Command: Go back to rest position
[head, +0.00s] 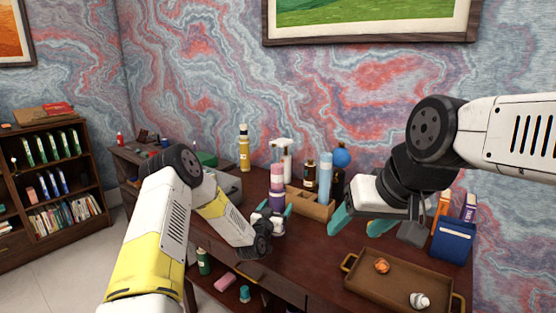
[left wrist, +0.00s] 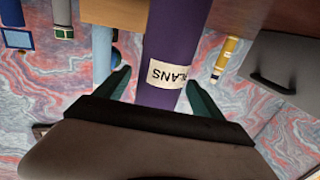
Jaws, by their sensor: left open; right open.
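My left gripper (head: 272,212) is low over the desk (head: 318,255), with its teal fingers on either side of a purple and pink tube (head: 277,184). The tube stands upright in front of the wooden organizer. In the left wrist view the purple tube (left wrist: 173,50), with a label reading "PLANS", lies between the open fingers, and that view is upside down. A gap shows beside one finger; contact at the other cannot be told. My right gripper (head: 354,230) is open and empty, raised over the desk to the left of the tray.
A wooden tray (head: 376,286) with an orange item and a white item lies at the front right. A wooden organizer (head: 318,208), a yellow bottle (head: 244,152), a white spray bottle (head: 287,160) and a blue box (head: 452,242) stand along the back. A bookshelf (head: 75,185) is at left.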

